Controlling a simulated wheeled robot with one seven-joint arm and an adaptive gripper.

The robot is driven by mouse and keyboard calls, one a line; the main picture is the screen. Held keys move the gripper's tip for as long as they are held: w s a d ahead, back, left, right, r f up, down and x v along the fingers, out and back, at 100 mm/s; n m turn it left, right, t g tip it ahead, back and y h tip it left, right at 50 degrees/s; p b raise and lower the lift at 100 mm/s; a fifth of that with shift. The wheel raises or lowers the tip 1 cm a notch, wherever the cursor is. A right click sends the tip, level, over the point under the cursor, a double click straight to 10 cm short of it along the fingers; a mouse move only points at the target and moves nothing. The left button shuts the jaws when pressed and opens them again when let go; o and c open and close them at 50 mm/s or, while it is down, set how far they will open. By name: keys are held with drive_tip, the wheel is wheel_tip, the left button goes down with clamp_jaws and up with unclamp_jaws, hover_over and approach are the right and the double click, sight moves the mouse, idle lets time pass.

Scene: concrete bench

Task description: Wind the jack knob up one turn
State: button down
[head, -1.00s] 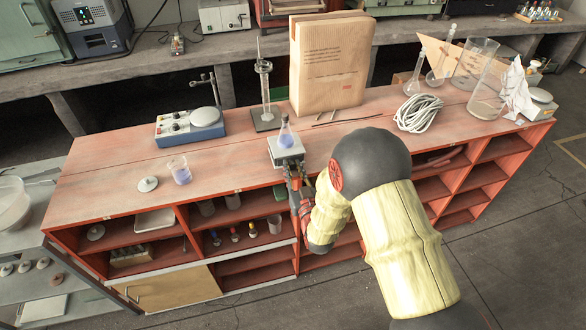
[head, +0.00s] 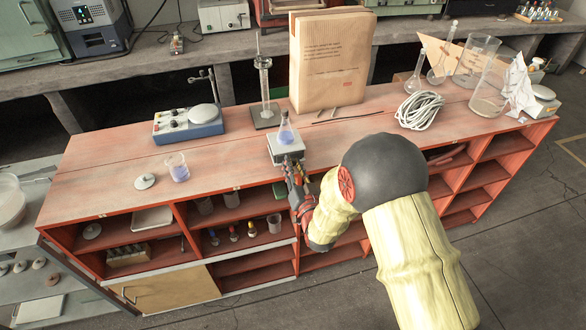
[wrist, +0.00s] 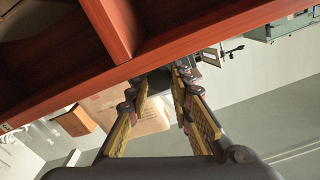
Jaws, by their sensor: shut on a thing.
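The lab jack (head: 289,157) stands at the front edge of the red bench, its plate light grey. A conical flask with blue-violet liquid (head: 286,134) stands upright on the plate. My gripper (head: 292,171) is at the jack's front side, just beyond the bench edge, shut on the jack knob. The knob is hidden by the fingers in the head view. In the wrist view my gripper (wrist: 160,80) has its yellow-padded fingers closing toward a dark part, which is too small to make out clearly.
Left of the jack are a beaker of violet liquid (head: 177,167) and a blue-grey hotplate (head: 188,123). A coiled white cable (head: 419,111) lies to the right. Red shelves open below.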

drive_tip(key=shift+m+b, duration=0.4)
drive_tip(key=shift+m, duration=0.5)
drive_tip(key=c, duration=1.6)
unclamp_jaws()
drive_tip(key=shift+c, duration=0.2)
drive_tip(key=shift+o, duration=0.3)
